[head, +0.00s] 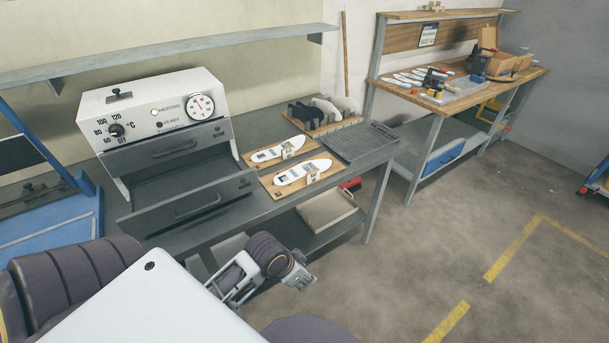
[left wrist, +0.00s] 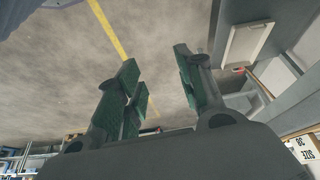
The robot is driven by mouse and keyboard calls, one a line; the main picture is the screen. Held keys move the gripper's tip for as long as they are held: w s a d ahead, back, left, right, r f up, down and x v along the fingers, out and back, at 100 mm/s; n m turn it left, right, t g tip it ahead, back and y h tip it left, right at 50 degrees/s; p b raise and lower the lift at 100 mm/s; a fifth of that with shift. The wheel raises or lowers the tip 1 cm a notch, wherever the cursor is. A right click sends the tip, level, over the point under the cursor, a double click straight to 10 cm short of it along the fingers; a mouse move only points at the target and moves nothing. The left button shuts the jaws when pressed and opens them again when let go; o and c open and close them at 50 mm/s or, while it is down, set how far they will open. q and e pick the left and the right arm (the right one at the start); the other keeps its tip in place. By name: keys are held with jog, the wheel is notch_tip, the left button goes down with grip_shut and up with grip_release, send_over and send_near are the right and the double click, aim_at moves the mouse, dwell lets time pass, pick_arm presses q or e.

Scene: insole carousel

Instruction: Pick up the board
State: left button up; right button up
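Two wooden boards lie side by side on the grey bench. The nearer board (head: 275,188) and the farther board (head: 248,160) each carry a white insole shape and a small light block. My left gripper (head: 233,288) is low in front of the bench's front edge, below and apart from the boards. In the left wrist view its two green-padded fingers (left wrist: 163,80) stand apart with nothing between them. A wooden piece with a "SIZE 38" label (left wrist: 304,148) shows at that view's right edge; I cannot tell which board it belongs to. My right gripper is not in view.
A white oven (head: 150,105) with grey drawers stands left of the boards. A rack of dark and light forms (head: 325,125) and a ribbed grey tray (head: 362,142) lie behind and to the right. A light tray (head: 328,212) sits on the lower shelf.

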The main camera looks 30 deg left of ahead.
pick_arm(q)
jog(key=w+a+m+t+h, duration=0.1)
jog(key=w+a, duration=0.3)
jog(key=t+h, duration=0.2)
jog(key=t, duration=0.4)
send_near(308, 173)
jog(key=shift+s+a+r, duration=0.1)
jog(key=shift+s+a, duration=0.05)
jog(key=shift+s, duration=0.25)
jog(key=shift+s+a+r, duration=0.1)
jog(key=shift+s+a, duration=0.05)
jog(key=shift+s, duration=0.3)
jog(key=shift+w+d+f, duration=0.1)
jog(key=shift+w, duration=0.05)
jog(key=shift+x, duration=4.15)
jog(key=shift+w, duration=0.1)
jog(key=shift+w, duration=0.1)
